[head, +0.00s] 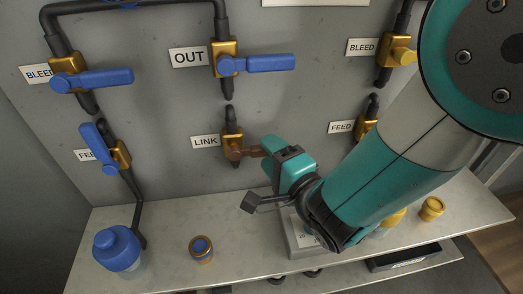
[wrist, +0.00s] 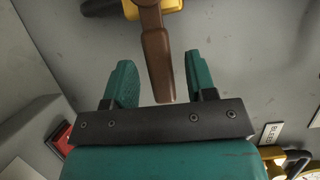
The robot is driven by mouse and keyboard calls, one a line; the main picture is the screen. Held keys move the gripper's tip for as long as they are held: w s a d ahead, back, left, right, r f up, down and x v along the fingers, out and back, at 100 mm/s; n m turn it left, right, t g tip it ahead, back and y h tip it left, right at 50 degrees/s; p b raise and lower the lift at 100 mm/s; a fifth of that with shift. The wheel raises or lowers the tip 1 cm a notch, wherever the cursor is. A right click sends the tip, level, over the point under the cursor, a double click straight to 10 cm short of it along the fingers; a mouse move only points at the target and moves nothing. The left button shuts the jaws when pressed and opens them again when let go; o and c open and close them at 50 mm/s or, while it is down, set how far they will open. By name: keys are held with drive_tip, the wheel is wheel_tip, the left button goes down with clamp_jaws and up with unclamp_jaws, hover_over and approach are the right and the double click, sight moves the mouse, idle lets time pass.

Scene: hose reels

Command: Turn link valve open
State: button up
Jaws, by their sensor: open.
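The link valve (head: 232,148) is a brass body on a short vertical pipe on the grey wall, with a LINK label (head: 206,142) to its left. Its brown handle (head: 250,153) points right, roughly level, in the head view. In the wrist view the brown handle (wrist: 159,62) reaches down from the brass body (wrist: 150,8) into the space between the fingers. My gripper (wrist: 162,80) is open, with a teal finger on each side of the handle and a visible gap to both. In the head view my gripper (head: 270,150) is at the handle's right end; contact is hidden there.
The OUT valve (head: 228,63) with a blue handle is above. Blue-handled BLEED (head: 65,75) and FEED (head: 118,154) valves are at left. Yellow BLEED (head: 390,54) is at right.

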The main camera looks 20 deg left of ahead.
drive_tip(key=shift+x, duration=0.85)
drive_tip(key=shift+w+d, duration=0.1)
drive_tip(key=shift+c, duration=0.5)
